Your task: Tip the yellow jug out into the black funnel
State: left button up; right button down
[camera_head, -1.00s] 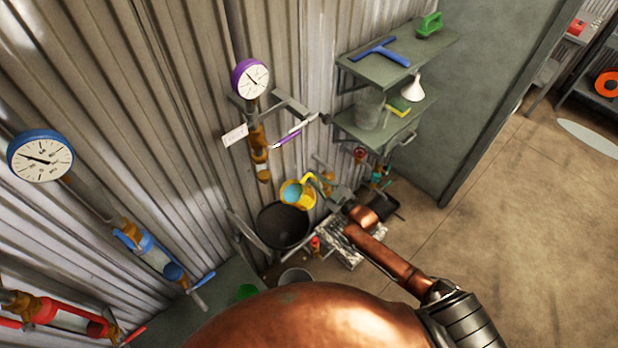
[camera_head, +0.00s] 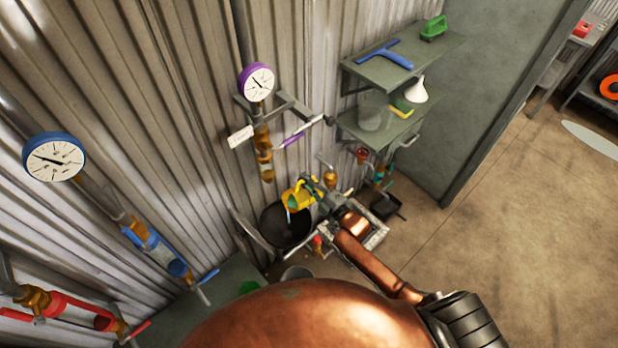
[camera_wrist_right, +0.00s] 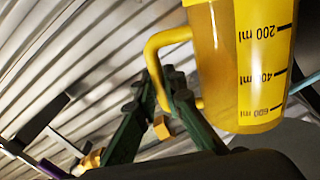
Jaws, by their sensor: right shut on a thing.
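The yellow jug (camera_head: 299,189) is tipped to the left over the black funnel (camera_head: 280,238). A thin pale blue stream runs from its lip down towards the wide funnel mouth. My right gripper (camera_head: 319,195) is to the right of the jug and holds it by its handle. In the right wrist view the jug (camera_wrist_right: 238,60) shows large, with black millilitre marks that appear upside down. There the green fingers of my right gripper (camera_wrist_right: 150,108) are closed around the yellow handle. My left gripper is not in view.
Gauges with purple (camera_head: 257,82) and blue (camera_head: 54,157) rims stand along the corrugated wall. Two green shelves (camera_head: 375,68) at the upper right hold a squeegee, a white funnel (camera_head: 417,91) and a clear container (camera_head: 373,112). Floor at the right (camera_head: 520,200) is open.

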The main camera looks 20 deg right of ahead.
aim_at(297, 190)
jog(key=shift+s+a+f+n, duration=0.2)
jog(key=shift+a+n, duration=0.25)
jog(key=shift+a, duration=0.05)
jog(key=shift+s+a+f+n, duration=0.15)
jog(key=shift+a+f+n, duration=0.05)
jog(key=shift+a+n, duration=0.25)
jog(key=shift+s+a+f+n+b, duration=0.25)
jog(key=shift+a+n+b, duration=0.15)
jog(key=shift+a+n, duration=0.1)
jog(key=shift+s+a+r+n, duration=0.1)
jog(key=shift+s+a+n, duration=0.15)
jog(key=shift+a+n, duration=0.4)
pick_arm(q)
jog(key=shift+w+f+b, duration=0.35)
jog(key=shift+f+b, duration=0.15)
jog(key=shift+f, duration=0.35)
pick_arm(e)
jog(key=shift+s+a+r+n, duration=0.1)
jog(key=shift+s+a+n, duration=0.2)
jog(key=shift+a+n, duration=0.4)
jog(key=shift+s+a+r+n, duration=0.1)
jog(key=shift+s+a+n, duration=0.2)
jog(key=shift+a+n, duration=0.45)
jog(key=shift+s+a+n, duration=0.3)
jog(key=shift+a+n, duration=0.2)
jog(key=shift+a, duration=0.35)
